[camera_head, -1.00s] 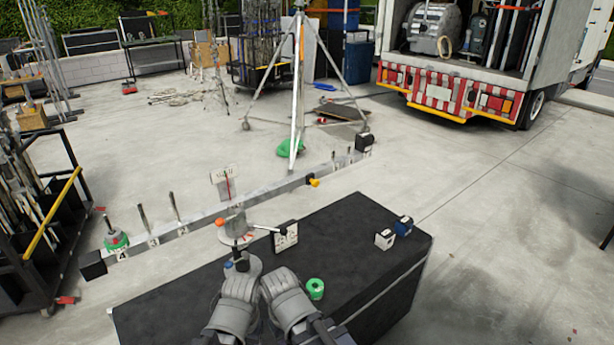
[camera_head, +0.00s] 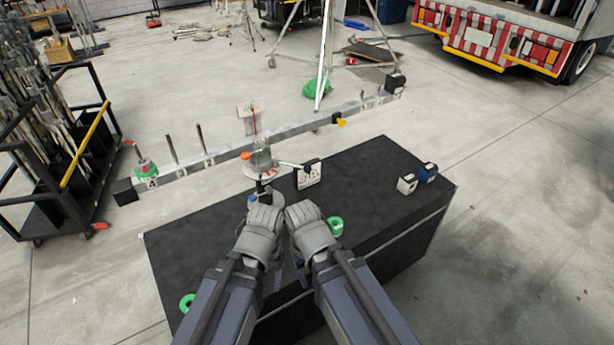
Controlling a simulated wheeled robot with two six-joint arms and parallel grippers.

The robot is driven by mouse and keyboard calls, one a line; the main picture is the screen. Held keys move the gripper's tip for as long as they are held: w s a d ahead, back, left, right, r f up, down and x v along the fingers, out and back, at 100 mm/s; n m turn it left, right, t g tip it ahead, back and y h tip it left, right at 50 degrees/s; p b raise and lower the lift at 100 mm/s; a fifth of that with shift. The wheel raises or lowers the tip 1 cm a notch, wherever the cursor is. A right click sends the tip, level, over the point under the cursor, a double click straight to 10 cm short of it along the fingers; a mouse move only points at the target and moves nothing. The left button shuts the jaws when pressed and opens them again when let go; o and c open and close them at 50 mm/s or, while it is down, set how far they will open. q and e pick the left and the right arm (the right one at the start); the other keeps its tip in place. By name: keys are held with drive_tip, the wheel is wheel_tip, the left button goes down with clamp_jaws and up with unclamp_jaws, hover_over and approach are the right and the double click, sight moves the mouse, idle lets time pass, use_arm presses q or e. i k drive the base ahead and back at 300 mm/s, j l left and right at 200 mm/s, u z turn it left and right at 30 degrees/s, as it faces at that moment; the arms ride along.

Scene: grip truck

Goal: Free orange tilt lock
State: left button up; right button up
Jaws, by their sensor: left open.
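A small orange knob (camera_head: 245,156), which looks like the tilt lock, sits on the left side of a grey pivot head (camera_head: 262,160) at the middle of a long grey beam (camera_head: 220,155).
A white card (camera_head: 308,175) stands near the handle. A yellow knob (camera_head: 341,122) is farther along the beam. A black cart (camera_head: 60,150) stands left.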

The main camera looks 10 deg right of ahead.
sight(264, 148)
drive_tip(key=i+j, duration=0.1)
drive_tip(key=j, duration=3.4)
drive_tip(key=j+z, duration=0.1)
drive_tip(key=z, duration=1.4)
drive_tip(key=i+j, duration=0.05)
